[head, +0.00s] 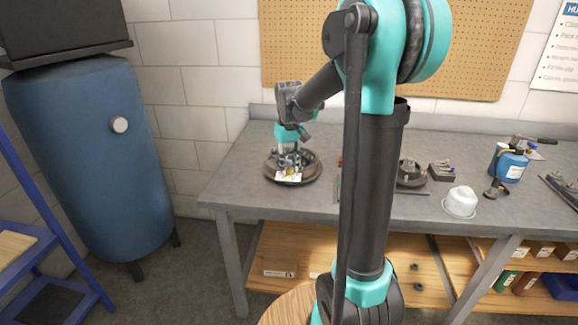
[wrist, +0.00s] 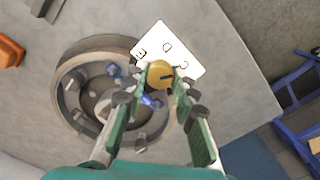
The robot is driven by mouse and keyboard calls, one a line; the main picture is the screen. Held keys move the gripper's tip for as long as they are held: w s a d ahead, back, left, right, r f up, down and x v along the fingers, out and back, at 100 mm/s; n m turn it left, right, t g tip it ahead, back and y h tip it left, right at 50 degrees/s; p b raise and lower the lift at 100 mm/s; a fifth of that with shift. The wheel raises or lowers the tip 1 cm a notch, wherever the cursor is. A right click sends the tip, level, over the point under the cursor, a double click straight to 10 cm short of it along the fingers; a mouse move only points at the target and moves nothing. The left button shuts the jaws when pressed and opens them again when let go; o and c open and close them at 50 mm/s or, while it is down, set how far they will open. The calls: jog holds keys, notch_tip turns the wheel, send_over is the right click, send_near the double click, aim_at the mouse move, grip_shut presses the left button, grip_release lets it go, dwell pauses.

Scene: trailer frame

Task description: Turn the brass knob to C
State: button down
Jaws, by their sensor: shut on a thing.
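The brass knob (wrist: 159,74) sits at the edge of a white card (wrist: 168,42) with black letters. I can make out a D near the card's middle and a C towards its right; a letter at the left looks like a B. A dark mark on the knob points roughly right in the wrist view; I cannot tell if it lines up with C. My gripper (wrist: 162,82) is shut on the knob, one finger on each side. In the head view my gripper (head: 288,160) is over the card (head: 288,176), and the knob is too small to tell.
A round dark dish-like fitting (wrist: 72,88) with blue parts lies beside the knob on the grey bench (head: 235,178). Further right on the bench are a white cup-like thing (head: 461,200) and a blue canister (head: 509,165). The bench's left end is clear.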

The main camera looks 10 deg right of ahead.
aim_at(289, 169)
dwell(0.4)
jog(key=c, duration=1.2)
grip_release()
jog(key=shift+r, duration=0.1)
notch_tip(289, 169, up, 12)
jog(key=shift+s, duration=0.1)
